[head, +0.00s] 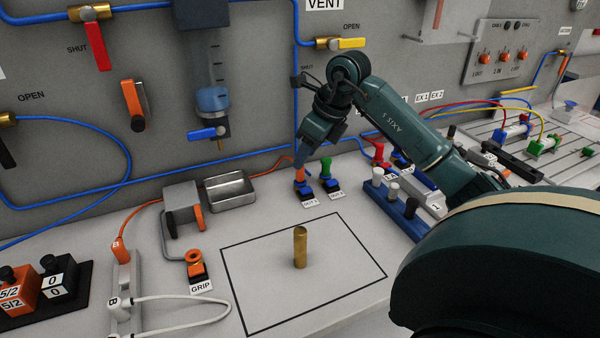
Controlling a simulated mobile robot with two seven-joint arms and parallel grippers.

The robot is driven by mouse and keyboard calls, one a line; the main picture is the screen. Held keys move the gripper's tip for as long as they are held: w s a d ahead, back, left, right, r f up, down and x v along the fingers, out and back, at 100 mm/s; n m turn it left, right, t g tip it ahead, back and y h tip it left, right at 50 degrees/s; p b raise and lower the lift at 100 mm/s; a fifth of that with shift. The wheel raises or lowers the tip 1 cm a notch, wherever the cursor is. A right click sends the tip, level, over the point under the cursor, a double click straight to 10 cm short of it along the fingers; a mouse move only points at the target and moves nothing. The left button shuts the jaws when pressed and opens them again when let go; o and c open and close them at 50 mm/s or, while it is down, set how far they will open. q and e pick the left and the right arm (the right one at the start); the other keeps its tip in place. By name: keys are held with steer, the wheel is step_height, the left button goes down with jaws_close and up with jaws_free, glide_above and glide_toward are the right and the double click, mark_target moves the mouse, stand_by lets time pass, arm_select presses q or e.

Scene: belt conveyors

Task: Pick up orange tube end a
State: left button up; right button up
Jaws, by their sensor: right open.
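A thin orange tube (262,173) runs along the bench behind the metal tray and toward the fittings under my right gripper. My right gripper (299,163) is open and points down just above this orange piece. Its fingers partly cover the piece's top, and I cannot tell whether they touch it. My left gripper is not in view.
A green piece (325,168) in a blue base stands close to the right of the orange one. A metal tray (230,190) and grey box (182,203) stand to the left. A brass cylinder (300,247) stands inside a black outlined area. Wall pipes run behind.

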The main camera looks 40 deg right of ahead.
mark_target(300, 175)
steer(key=x, duration=0.4)
steer(key=shift+w+f, duration=0.15)
steer(key=shift+f, duration=0.25)
